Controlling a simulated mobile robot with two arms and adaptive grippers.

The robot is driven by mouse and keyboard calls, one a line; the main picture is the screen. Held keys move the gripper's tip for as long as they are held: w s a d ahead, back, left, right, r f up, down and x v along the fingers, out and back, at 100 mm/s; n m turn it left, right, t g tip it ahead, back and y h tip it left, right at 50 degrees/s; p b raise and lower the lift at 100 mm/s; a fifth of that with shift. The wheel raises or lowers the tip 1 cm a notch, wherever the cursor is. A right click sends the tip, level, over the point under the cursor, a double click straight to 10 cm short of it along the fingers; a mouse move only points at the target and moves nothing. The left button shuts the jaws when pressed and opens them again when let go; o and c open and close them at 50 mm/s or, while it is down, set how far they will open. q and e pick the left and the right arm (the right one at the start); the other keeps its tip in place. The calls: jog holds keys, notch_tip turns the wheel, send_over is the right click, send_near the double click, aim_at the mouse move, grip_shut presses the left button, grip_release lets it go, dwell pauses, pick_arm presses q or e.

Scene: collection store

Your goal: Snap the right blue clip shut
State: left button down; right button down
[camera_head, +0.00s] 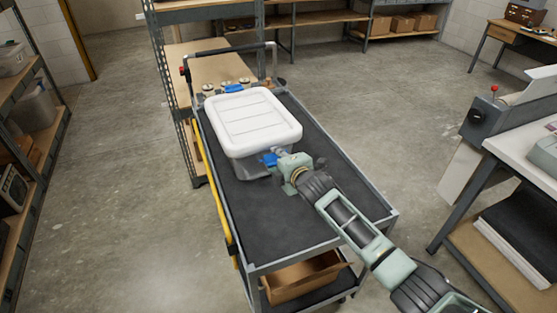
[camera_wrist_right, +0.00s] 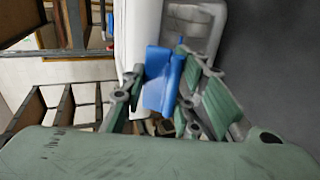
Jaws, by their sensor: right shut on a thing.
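A grey tub with a white lid (camera_head: 252,118) stands on the cart's dark top. The right blue clip (camera_head: 270,159) is on the near side of the tub, just below the lid's rim. My right gripper (camera_head: 279,157) is at this clip, its arm reaching in from the lower right. In the right wrist view the blue clip (camera_wrist_right: 163,80) lies between the green-padded fingers (camera_wrist_right: 168,95), which are shut on it. Whether the clip is latched cannot be told. Another blue clip (camera_head: 233,88) shows at the tub's far side. My left gripper is not in view.
The cart (camera_head: 228,190) has bare dark mat in front of the tub and a push handle at its far end. Small round items (camera_head: 210,89) lie near that handle. A shelf rack (camera_head: 178,70) stands close on the cart's left, and a workbench (camera_head: 520,145) is on the right.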

jog(key=shift+w+a+r, duration=0.1)
jog(key=shift+r, duration=0.25)
dwell(0.5)
jog(key=c, duration=1.8)
grip_release()
jog(key=o, duration=0.4)
jog(key=shift+f, duration=0.1)
jog(key=shift+f, duration=0.1)
jog(key=shift+s, duration=0.2)
jog(key=v, duration=1.2)
jog(key=shift+w, duration=0.1)
jog(key=shift+c, duration=0.3)
